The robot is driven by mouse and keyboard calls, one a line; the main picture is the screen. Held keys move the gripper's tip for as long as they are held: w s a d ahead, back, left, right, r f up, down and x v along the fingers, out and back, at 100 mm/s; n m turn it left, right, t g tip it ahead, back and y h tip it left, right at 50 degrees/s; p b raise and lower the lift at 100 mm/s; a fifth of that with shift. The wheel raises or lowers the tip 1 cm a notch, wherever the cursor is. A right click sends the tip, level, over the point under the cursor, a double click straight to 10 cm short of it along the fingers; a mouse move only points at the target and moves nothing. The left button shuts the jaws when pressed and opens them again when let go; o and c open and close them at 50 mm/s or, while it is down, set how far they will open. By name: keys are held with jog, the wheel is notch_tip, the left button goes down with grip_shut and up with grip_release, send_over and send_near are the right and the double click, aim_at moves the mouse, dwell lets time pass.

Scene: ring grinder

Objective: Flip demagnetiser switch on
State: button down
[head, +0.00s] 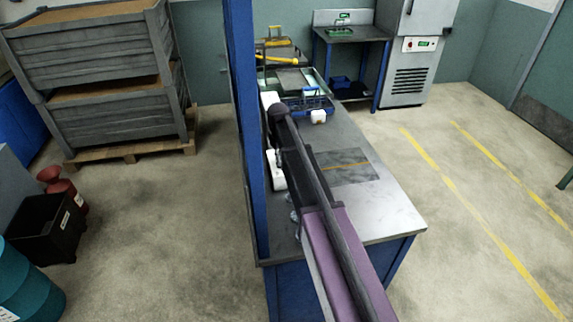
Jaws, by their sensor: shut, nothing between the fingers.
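My arm reaches from the bottom of the head view over the workbench (390,205). My gripper cannot be made out; the arm's dark links cover the place where it could be. A white box-like thing (277,182) is partly visible on the bench, between the blue post and my arm. I cannot tell whether it is the demagnetiser. No switch can be made out, so its position cannot be told.
A blue post (246,130) stands at the bench's left edge. A blue wire rack (305,104) and trays are farther back. A dark mat (345,167) lies right of my arm. The bench's front right is clear.

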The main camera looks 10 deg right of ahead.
aim_at(279, 165)
jog(key=shift+f+b, duration=0.95)
jog(key=shift+f, duration=0.05)
dwell(0.8)
jog(key=shift+r, duration=0.15)
jog(key=shift+r+p, duration=3.4)
jog(key=shift+p, duration=0.15)
jog(key=shift+s, duration=0.15)
jog(key=s+m, duration=0.6)
jog(key=s, duration=2.2)
jog(key=shift+s+d+f, duration=0.2)
jog(key=shift+s+d, duration=0.2)
jog(key=shift+d, duration=0.05)
